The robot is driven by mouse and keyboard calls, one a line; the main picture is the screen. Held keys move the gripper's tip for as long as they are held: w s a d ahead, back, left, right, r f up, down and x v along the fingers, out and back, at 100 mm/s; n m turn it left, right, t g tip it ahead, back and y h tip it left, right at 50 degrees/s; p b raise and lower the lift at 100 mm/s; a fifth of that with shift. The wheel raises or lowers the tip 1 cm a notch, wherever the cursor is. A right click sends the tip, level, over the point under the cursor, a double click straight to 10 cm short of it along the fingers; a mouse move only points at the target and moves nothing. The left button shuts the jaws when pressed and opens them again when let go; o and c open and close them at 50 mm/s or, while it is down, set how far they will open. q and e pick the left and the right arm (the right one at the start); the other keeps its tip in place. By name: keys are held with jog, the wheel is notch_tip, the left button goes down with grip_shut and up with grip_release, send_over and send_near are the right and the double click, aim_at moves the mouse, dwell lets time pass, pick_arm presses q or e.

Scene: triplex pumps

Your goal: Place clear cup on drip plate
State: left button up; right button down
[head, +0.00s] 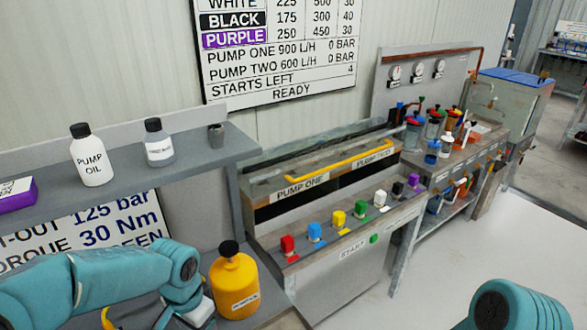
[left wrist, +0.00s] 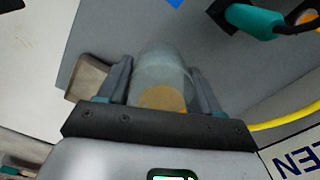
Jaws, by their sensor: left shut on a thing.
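In the left wrist view my left gripper (left wrist: 162,82) is shut on the clear cup (left wrist: 163,62). The cup is see-through and grey, with an amber patch at its near end, and sits between the two dark fingers. In the head view my left arm comes in from the lower left; its fingers and the cup cannot be made out there. My right arm shows only as a teal link at the lower right, with its gripper out of view. I cannot pick out a drip plate in either view.
A yellow bottle (head: 234,284) stands close to my left arm. A shelf holds a pump oil bottle (head: 89,155), another bottle (head: 159,142) and a small dark cup (head: 216,136). The pump bench (head: 340,279) has coloured switches. A side bench (head: 465,150) holds several containers.

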pick_arm(q)
jog(key=n, duration=0.5)
jog(key=shift+w+d+n, duration=0.2)
jog(key=shift+w+n, duration=0.2)
